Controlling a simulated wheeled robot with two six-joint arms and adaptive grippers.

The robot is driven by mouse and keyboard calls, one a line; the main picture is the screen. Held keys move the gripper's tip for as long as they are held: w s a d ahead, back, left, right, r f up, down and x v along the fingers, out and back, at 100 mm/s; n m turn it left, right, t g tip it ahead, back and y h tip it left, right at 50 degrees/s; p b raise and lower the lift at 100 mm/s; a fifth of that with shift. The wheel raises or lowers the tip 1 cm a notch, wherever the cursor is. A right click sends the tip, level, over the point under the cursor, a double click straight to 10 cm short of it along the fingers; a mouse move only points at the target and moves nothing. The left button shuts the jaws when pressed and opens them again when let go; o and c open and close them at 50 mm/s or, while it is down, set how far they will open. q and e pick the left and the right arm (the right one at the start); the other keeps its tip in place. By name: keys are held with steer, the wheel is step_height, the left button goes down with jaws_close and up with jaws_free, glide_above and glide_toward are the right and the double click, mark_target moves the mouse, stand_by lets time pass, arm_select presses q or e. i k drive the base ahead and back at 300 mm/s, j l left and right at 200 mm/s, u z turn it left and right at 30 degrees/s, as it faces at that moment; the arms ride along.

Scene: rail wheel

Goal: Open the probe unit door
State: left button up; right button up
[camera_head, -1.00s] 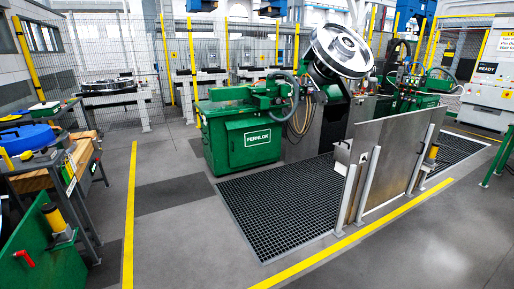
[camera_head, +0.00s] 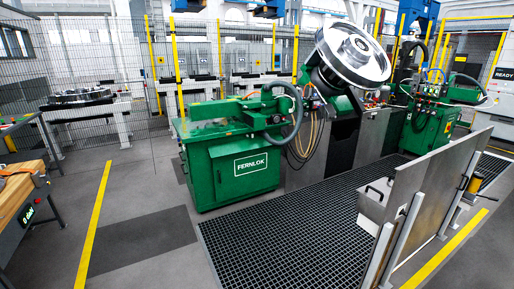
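A green machine cabinet marked FERNLOK (camera_head: 235,172) stands at the centre, with a hose and cables on its right side. A large shiny rail wheel (camera_head: 352,55) sits tilted on the machine beside it. A grey metal panel (camera_head: 432,195) on posts stands at the right front, with a dark handle (camera_head: 375,191) on a small box at its left end. No label names the probe unit, so I cannot tell which part is its door. Neither of my grippers is in view.
A dark floor grating (camera_head: 285,245) lies in front of the machine. A workbench with a wooden top (camera_head: 22,190) stands at the left edge. The grey floor between bench and machine is clear, crossed by a yellow line (camera_head: 93,230). A mesh fence (camera_head: 100,75) stands behind.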

mark_target(238, 175)
steer(key=i+u, duration=0.1)
steer(key=i, duration=0.4)
steer(key=i+l+u, duration=0.15)
steer(key=i, duration=0.35)
steer(key=i+l+u, duration=0.1)
steer(key=i, duration=0.4)
steer(key=i+l+u, duration=0.1)
steer(key=i, duration=0.4)
steer(key=i+l+u, duration=0.15)
steer(key=i+l, duration=0.15)
steer(key=i, duration=0.2)
